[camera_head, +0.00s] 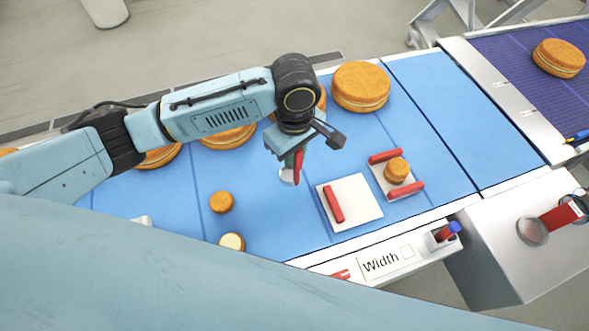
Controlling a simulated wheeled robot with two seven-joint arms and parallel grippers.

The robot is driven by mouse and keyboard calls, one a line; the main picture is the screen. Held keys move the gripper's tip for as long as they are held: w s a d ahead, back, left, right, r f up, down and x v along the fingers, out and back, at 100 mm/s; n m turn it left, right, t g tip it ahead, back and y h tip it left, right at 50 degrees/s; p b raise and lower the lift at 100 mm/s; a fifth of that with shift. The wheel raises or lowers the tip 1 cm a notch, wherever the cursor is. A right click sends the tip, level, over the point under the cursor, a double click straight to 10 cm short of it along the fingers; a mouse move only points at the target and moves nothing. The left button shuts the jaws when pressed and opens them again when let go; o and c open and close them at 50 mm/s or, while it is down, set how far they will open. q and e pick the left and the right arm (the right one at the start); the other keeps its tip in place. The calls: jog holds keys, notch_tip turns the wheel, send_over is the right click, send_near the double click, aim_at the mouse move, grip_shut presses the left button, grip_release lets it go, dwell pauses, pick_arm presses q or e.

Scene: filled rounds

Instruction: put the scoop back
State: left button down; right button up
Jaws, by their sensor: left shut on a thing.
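My left gripper (296,152) hangs over the blue belt, shut on a small tool that looks like the scoop. Its red handle (298,166) sticks out below the jaws, and a pale round end (288,177) shows beside it. The rest of it is hidden by the gripper. I cannot tell whether its low end touches the belt. My right gripper is not in view.
A white plate (365,208) with one red bar is near the scoop. A smaller plate (384,170) has red bars and a small round (397,168). Large rounds (360,86) line the far side. A red-handled tool with a metal disc (533,230) lies right.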

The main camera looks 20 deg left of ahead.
aim_at(295, 171)
pick_arm(q)
jog(key=shift+f, duration=3.15)
jog(key=c, duration=1.3)
grip_release()
jog(key=shift+f, duration=0.1)
notch_tip(295, 171, up, 12)
jog(key=shift+r, duration=0.15)
